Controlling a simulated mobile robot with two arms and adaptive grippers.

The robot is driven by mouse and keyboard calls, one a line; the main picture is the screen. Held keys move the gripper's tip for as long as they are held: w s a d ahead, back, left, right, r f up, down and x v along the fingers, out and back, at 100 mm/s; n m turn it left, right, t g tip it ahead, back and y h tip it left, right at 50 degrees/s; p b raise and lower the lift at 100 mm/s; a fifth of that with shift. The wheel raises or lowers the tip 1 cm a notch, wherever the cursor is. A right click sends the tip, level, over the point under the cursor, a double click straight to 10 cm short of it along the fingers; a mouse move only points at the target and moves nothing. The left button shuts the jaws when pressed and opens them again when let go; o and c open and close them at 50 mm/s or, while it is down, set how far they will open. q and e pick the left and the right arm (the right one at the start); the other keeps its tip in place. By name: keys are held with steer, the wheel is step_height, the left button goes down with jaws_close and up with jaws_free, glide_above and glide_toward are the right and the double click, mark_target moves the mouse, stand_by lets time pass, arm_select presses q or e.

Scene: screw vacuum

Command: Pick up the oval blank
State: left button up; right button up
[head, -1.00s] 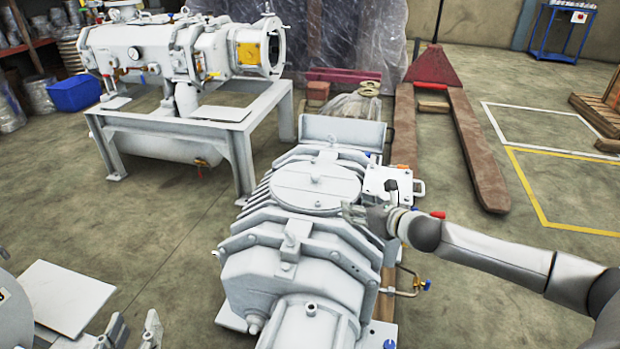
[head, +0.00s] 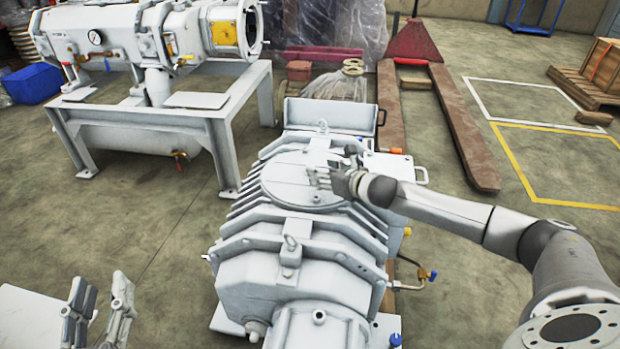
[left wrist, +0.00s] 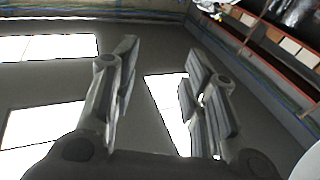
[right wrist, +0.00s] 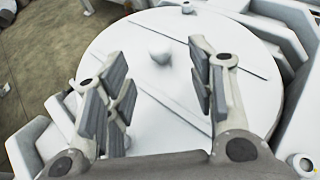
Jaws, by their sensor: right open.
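The oval blank (head: 285,182) is a white, round-looking cover plate lying flat on top of the white ribbed machine. It has a small knob (right wrist: 159,51), seen between the fingers in the right wrist view. My right gripper (head: 328,167) is open and empty above the blank, reaching in from the right and covering part of its far right side. In the right wrist view the blank (right wrist: 165,92) fills the middle behind the spread fingers. My left gripper (head: 98,312) is open and empty at the lower left of the head view, well away from the blank.
A white machine on a stand (head: 190,125) is at the back left, with a blue bin (head: 33,84) beside it. A red pallet jack (head: 462,140) stands behind. The floor at right is mostly free.

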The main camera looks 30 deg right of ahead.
steer(key=b+x, duration=0.1)
steer(key=x, duration=0.1)
steer(key=b+x, duration=0.1)
steer(key=x, duration=0.1)
steer(key=shift+w+r, duration=0.1)
steer(key=shift+w, duration=0.3)
steer(key=shift+w+a, duration=0.1)
steer(key=shift+w, duration=0.1)
jaws_close()
arm_select(q)
steer(key=s+r+t+h, duration=0.1)
steer(key=s+r+t, duration=0.2)
steer(key=r+t, duration=0.2)
step_height(320, 180, up, 4)
steer(key=shift+s+d+f+t+h, duration=0.2)
steer(key=shift+f+t+h, duration=0.1)
steer(key=shift+h, duration=0.1)
